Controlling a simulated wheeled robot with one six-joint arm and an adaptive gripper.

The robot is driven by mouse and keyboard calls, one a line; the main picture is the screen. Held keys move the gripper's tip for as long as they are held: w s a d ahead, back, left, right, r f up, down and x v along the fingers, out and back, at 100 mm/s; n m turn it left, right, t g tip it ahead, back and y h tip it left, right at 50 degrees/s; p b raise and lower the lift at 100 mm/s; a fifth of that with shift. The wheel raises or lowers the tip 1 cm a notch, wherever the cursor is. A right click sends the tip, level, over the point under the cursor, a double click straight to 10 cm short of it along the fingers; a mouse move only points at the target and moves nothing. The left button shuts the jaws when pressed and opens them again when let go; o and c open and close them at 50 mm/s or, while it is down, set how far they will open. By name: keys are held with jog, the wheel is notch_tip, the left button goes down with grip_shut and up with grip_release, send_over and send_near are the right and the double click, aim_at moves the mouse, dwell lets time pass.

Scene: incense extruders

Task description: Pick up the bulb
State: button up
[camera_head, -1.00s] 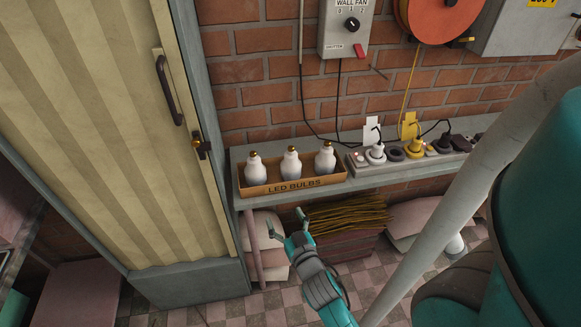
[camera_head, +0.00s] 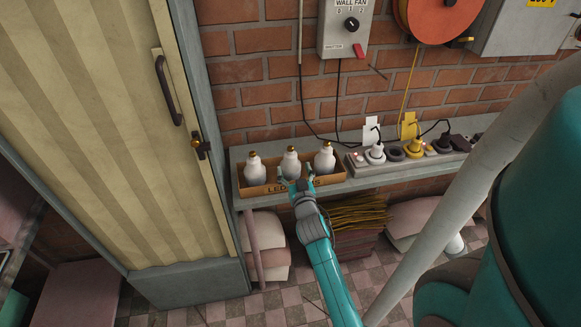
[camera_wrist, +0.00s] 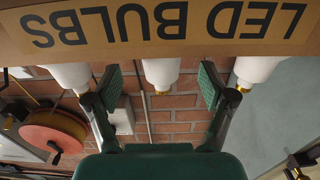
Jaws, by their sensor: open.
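Three white LED bulbs with gold caps stand in a row, caps up, in a brown cardboard box (camera_head: 330,182) on a grey shelf. They are the left bulb (camera_head: 255,168), the middle bulb (camera_head: 290,165) and the right bulb (camera_head: 325,160). My gripper (camera_head: 295,184) is open and empty in front of the box, at the middle bulb. In the wrist view, which is upside down, the middle bulb (camera_wrist: 162,72) shows between the two open fingers (camera_wrist: 160,85), apart from both. The box's "LED BULBS" front (camera_wrist: 160,25) hides the bulbs' lower parts.
A power strip (camera_head: 400,158) with plugs and cords stands right of the box on the shelf (camera_head: 238,190). A brick wall (camera_head: 270,105) is close behind. A folding door (camera_head: 110,120) with a handle is at the left. Bundled sticks (camera_head: 350,212) lie below the shelf.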

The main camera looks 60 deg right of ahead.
aim_at(292, 164)
jog(key=x, duration=0.5)
jog(key=shift+a+r, duration=0.1)
jog(key=shift+r, duration=0.05)
jog(key=c, duration=1.1)
